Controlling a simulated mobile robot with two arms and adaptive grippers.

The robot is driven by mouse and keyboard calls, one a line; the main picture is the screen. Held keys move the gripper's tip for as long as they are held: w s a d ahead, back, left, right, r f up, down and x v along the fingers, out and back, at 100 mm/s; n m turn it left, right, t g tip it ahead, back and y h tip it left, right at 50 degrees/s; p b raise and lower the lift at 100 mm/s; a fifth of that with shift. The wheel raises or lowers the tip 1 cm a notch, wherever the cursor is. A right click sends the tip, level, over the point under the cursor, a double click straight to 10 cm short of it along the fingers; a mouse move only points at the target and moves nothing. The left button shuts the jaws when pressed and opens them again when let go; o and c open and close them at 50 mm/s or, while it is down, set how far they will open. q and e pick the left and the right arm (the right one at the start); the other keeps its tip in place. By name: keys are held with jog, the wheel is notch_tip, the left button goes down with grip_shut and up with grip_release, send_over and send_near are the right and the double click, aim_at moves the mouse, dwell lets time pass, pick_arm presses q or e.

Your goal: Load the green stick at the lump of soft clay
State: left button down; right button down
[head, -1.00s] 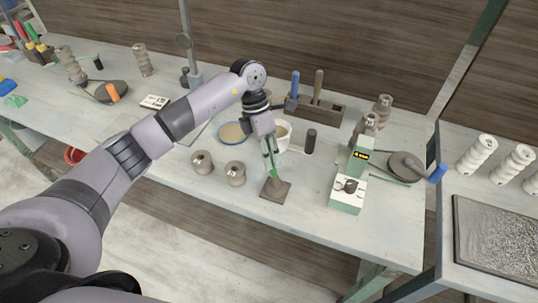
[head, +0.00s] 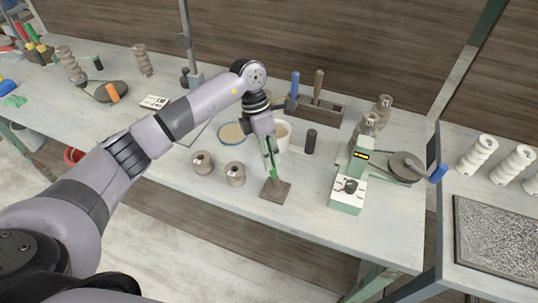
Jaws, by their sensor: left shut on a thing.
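My left gripper (head: 271,160) is shut on the green stick (head: 273,173) and holds it upright, tip down. The stick's lower end is at the small brown lump of soft clay (head: 275,184), which sits on a dark square board (head: 271,194). The end looks to be at or in the lump; I cannot tell how deep. The gripper hides the stick's upper part. My right gripper is not in view.
Two grey-brown spools (head: 203,163) stand left of the board. A dark cylinder (head: 310,141) and a green scale (head: 348,190) stand to the right. The table front is clear.

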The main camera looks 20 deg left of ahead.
pick_arm(q)
jog(key=shift+r+p, duration=0.5)
jog(key=shift+r, duration=0.3)
jog(key=shift+r+p, duration=1.3)
jog(key=shift+r, duration=1.4)
